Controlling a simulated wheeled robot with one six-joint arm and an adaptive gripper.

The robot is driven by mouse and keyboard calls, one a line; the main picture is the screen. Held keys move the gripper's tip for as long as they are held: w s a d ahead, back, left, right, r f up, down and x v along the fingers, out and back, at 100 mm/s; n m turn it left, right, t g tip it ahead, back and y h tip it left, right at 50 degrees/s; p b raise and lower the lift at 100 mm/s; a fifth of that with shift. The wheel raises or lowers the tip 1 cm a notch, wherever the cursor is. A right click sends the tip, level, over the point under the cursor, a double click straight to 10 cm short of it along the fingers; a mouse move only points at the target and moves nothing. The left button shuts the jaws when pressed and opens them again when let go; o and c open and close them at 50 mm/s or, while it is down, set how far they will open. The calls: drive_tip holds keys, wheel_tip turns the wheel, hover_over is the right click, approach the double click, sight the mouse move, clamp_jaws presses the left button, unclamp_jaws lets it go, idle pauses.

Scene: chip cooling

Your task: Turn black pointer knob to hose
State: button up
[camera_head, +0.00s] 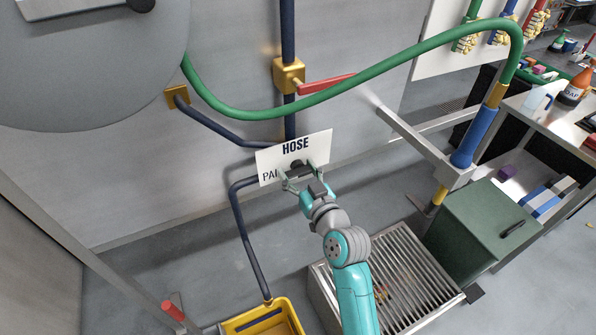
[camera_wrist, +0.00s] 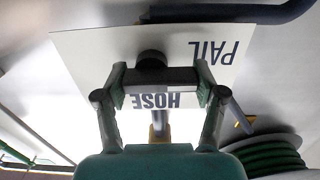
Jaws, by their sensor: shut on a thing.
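The black pointer knob (camera_head: 296,165) sits on a white plate (camera_head: 322,145) lettered HOSE at the top and PAIL at the left, partly covered. My gripper (camera_head: 303,181) is at the plate, its fingers around the knob. In the wrist view the picture is upside down: the knob (camera_wrist: 152,76) shows as a dark bar with a round part, between the two fingertips of my gripper (camera_wrist: 160,84). The fingers are shut on it. Which label the pointer faces is unclear.
A brass valve (camera_head: 288,75) with a red lever (camera_head: 325,84) sits above the plate. Dark blue pipes (camera_head: 245,225) run beside and below it to a yellow bucket (camera_head: 262,320). A floor grate (camera_head: 395,270) and green box (camera_head: 490,230) stand right of my arm.

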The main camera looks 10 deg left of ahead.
drive_tip(key=shift+m, duration=0.4)
drive_tip(key=m, duration=0.3)
drive_tip(key=shift+d+r+m, duration=0.1)
drive_tip(key=shift+r+m, duration=0.05)
drive_tip(key=shift+m, duration=0.25)
drive_tip(key=m, duration=0.4)
drive_tip(key=shift+w+d+r, duration=0.1)
drive_tip(key=shift+w+d, duration=0.05)
drive_tip(key=m, duration=0.5)
drive_tip(key=shift+w+d, duration=0.1)
drive_tip(key=shift+d, duration=0.05)
drive_tip(key=m, duration=0.4)
drive_tip(key=shift+d, duration=0.1)
drive_tip(key=shift+w+m, duration=0.1)
drive_tip(key=shift+m, duration=0.2)
drive_tip(key=o, duration=1.2)
drive_tip(key=shift+c, duration=0.2)
